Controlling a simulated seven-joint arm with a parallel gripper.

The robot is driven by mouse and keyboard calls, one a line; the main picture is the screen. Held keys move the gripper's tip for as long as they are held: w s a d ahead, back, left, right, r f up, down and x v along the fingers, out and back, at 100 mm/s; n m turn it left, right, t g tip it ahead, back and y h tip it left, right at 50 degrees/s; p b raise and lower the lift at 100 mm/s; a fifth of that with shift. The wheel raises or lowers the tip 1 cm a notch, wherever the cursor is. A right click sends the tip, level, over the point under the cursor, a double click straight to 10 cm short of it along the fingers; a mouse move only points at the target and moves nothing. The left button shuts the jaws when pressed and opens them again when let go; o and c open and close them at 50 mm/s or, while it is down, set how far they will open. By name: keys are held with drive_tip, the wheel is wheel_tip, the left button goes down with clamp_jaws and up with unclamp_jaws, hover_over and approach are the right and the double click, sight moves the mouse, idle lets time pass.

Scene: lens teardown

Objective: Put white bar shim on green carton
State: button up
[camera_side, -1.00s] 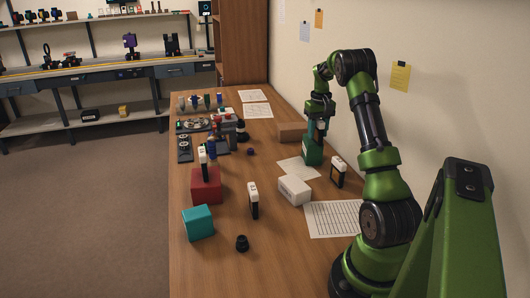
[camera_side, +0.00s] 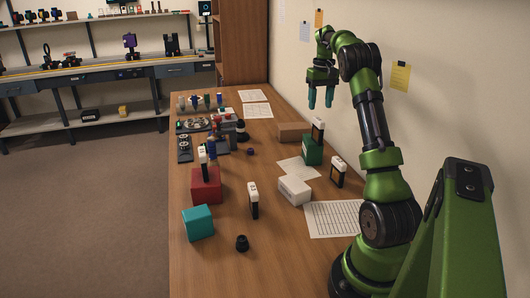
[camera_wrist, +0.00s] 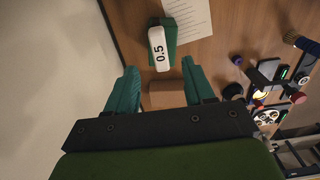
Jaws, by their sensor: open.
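The green carton (camera_side: 312,153) stands on the wooden table near the wall. A white-topped bar shim (camera_side: 318,127) with a dark lower part stands upright on top of it. In the wrist view the shim's white top (camera_wrist: 158,49) reads "0.5", and the green carton (camera_wrist: 170,52) shows beneath it. My gripper (camera_side: 320,105) is open and empty, raised above and apart from the shim. Its teal fingers also show spread in the wrist view (camera_wrist: 158,80).
Similar white-topped pieces stand on the red box (camera_side: 206,188), on the table in front (camera_side: 253,199), and near the wall (camera_side: 338,172). A white box (camera_side: 294,190), brown box (camera_side: 291,132), teal box (camera_side: 198,223) and papers (camera_side: 335,219) lie around.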

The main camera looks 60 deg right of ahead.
drive_tip(key=shift+r, duration=0.5)
drive_tip(key=w+a+r+n+t, duration=0.1)
drive_tip(key=w+a+r, duration=0.1)
drive_tip(key=a, duration=0.5)
drive_tip(key=w+a+r+n+t, duration=0.1)
drive_tip(key=w+a+r, duration=0.15)
drive_tip(key=a, duration=0.55)
drive_tip(key=w+a+r+t, duration=0.1)
drive_tip(key=a+r, duration=0.2)
drive_tip(key=a, duration=0.4)
drive_tip(key=s+a+f+n+t, duration=0.1)
drive_tip(key=s+a+f, duration=0.1)
drive_tip(key=a, duration=0.6)
drive_tip(key=s+a+f+n+t+y, duration=0.1)
drive_tip(key=s+a+f, duration=0.1)
drive_tip(key=s+a, duration=0.3)
drive_tip(key=s+a+f+n+t+y, duration=0.1)
drive_tip(key=s+a+f+t, duration=0.1)
drive_tip(key=a, duration=0.9)
drive_tip(key=shift+s+a, duration=0.4)
drive_tip(key=shift+s, duration=0.45)
